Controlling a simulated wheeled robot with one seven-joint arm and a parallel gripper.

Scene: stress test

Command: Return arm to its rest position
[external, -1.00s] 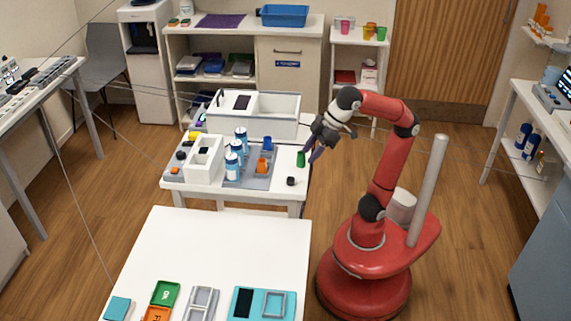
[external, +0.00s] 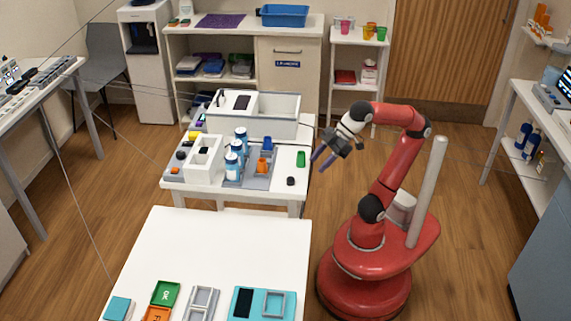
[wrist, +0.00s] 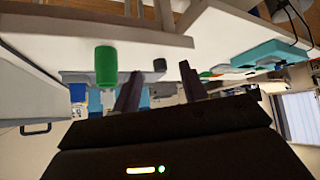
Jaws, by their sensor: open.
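My gripper (external: 322,159) is open and empty in the external view, in the air just right of the small white table (external: 286,181). In the wrist view its two dark fingers (wrist: 160,88) stand apart with nothing between them. A green object (external: 301,159) stands on the table's right edge, left of my gripper; it also shows in the wrist view (wrist: 106,67). A small black object (external: 291,181) lies in front of it. My red arm is bent above its base at the right.
A white bin (external: 280,127), blue-and-white cans (external: 232,165) and a grey tray crowd the small table. A larger white table (external: 220,245) with green and orange trays is in front. Cup shelves (external: 345,55) stand behind. Open wooden floor lies around my base.

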